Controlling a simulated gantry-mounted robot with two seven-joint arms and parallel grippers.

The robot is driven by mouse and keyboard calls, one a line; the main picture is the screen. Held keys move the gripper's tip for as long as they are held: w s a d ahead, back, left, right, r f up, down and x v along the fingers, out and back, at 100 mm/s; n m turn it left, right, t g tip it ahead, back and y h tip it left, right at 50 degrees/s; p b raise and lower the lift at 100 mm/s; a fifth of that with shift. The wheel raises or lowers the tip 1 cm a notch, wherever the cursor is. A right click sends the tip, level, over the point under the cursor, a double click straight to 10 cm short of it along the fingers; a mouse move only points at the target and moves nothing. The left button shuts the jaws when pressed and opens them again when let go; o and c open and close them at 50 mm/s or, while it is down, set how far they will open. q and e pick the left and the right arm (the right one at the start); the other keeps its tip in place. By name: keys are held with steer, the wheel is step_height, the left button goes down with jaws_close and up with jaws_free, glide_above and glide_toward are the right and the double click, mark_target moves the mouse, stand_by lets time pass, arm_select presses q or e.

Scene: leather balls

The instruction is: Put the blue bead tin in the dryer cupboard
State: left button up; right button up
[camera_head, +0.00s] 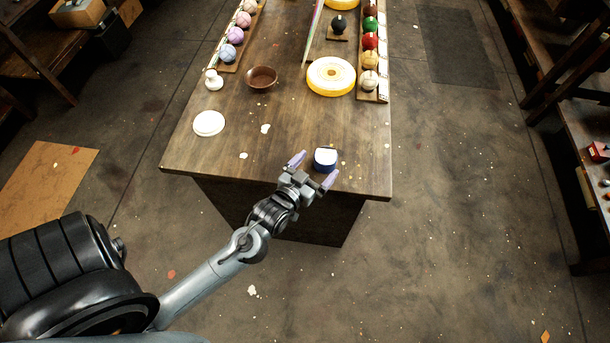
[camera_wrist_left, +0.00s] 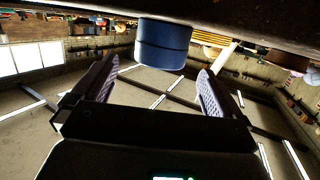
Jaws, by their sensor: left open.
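The blue bead tin (camera_head: 325,164) is a short round tin with a white top, standing upright near the front edge of the wooden table (camera_head: 225,155). My left gripper (camera_head: 314,170) is open and empty at that edge, its two lilac-padded fingers pointing at the tin. In the left wrist view, which looks upside down, the tin (camera_wrist_left: 163,43) shows just beyond and between the open fingertips (camera_wrist_left: 158,74); I see no clear contact. My right gripper is not in view. I cannot make out a dryer cupboard.
A white disc (camera_head: 209,123), a brown bowl (camera_head: 262,78) and a yellow-rimmed round (camera_head: 331,76) sit farther back on the table. Racks of coloured balls (camera_head: 370,41) line its far sides. A shelf unit (camera_head: 588,130) stands at right. Floor between is open.

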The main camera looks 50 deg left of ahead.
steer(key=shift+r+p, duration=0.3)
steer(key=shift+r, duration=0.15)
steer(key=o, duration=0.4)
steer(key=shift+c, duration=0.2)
arm_select(q)
steer(key=s+d+f+m+g+h, duration=0.1)
steer(key=s+d+m+g, duration=0.1)
steer(key=s+g, duration=0.3)
steer(key=s+d+f+m+g+h, duration=0.2)
steer(key=s+d+g, duration=0.3)
steer(key=s, duration=0.8)
steer(key=shift+s+d+g, duration=0.15)
steer(key=shift+g, duration=0.65)
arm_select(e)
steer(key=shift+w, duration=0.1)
